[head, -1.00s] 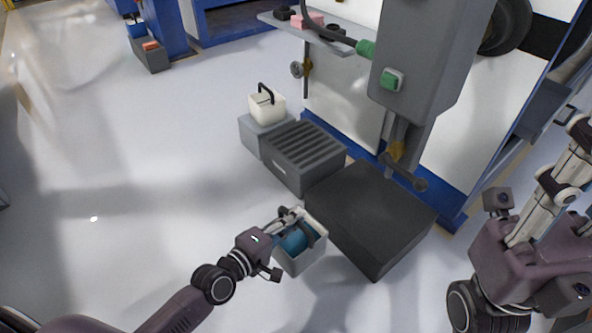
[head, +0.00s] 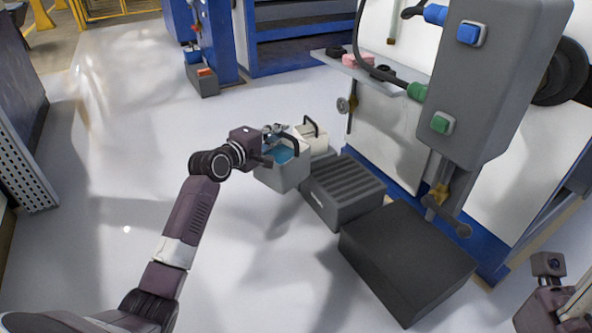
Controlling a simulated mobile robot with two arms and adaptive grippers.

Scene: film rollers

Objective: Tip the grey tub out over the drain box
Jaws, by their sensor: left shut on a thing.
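The grey tub (head: 283,178) hangs in the air from my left gripper (head: 274,134), which is shut on it at its top. The tub looks about upright, with something blue inside and a dark handle. The drain box (head: 342,193), grey with a slatted top, stands on the floor just right of the tub. The tub is in front of and left of it, not over its slats in this view. My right gripper (head: 556,308) shows only in part at the lower right corner, with its fingertips out of view.
A cream tub (head: 311,138) with a black handle stands behind the drain box. A large dark box (head: 408,258) lies to the right. A grey machine housing (head: 485,80) with green and blue buttons hangs above. The floor at left is clear.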

